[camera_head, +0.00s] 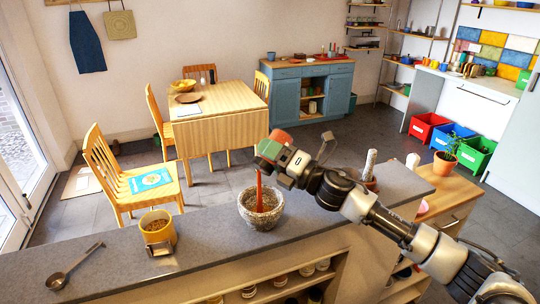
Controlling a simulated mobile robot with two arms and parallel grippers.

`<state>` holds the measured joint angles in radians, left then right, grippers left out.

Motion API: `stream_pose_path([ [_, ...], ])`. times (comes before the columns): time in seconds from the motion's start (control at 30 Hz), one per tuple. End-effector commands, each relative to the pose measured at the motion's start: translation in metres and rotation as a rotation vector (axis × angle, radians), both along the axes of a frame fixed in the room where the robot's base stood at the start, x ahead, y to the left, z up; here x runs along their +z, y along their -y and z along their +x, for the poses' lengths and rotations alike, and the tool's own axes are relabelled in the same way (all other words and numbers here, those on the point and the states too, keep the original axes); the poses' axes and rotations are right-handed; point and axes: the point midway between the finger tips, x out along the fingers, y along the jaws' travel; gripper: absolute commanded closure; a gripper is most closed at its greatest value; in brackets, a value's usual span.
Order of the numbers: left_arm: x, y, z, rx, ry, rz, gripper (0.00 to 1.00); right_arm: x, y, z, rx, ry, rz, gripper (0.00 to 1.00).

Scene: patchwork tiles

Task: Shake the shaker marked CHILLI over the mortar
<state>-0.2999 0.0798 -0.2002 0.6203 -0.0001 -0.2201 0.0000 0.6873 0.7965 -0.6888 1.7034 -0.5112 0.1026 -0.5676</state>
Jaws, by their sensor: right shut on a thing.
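The stone mortar (247,218) stands on the grey counter, right of the middle of its near part. My right gripper (281,160) is above the mortar, shut on a small red and green shaker (275,141). The shaker is tilted, and no marking can be read on it. A narrow red streak (259,190) runs from below the shaker down into the mortar. I cannot tell whether it is falling powder or a solid stick. My left gripper is not in view.
A yellow pot (151,219) of brownish contents with a small card stands left of the mortar. A metal scoop (75,266) lies at the counter's left. A pale upright thing (370,163) stands right of my gripper. The counter between pot and scoop is clear.

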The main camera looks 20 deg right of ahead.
Motion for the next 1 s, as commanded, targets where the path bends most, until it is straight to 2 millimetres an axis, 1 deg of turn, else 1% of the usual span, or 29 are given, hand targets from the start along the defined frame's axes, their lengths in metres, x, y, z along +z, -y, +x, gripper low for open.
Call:
stream_pose_path([
  [0.03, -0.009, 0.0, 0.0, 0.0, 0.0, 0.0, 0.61, -0.011, 0.0, 0.0, 0.001, -0.002, 0.0, 0.71],
  [0.1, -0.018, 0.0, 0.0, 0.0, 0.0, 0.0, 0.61, -0.021, 0.0, 0.0, 0.001, -0.002, 0.0, 0.71],
  [0.17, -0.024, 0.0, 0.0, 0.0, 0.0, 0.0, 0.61, -0.028, 0.0, 0.0, 0.0, -0.001, 0.0, 0.71],
  [0.23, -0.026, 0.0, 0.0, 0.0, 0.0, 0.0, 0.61, -0.031, 0.0, 0.0, 0.0, 0.0, 0.0, 0.71],
  [0.47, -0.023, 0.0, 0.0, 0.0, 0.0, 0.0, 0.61, -0.027, 0.0, 0.0, 0.0, -0.001, 0.001, 0.71],
  [0.57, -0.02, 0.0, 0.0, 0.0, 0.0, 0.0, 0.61, -0.025, 0.0, 0.0, 0.0, -0.017, 0.027, 0.71],
  [1.0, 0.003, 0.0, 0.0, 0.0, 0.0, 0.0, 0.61, -0.015, -0.001, 0.0, 0.002, -0.204, 0.326, 0.71],
])
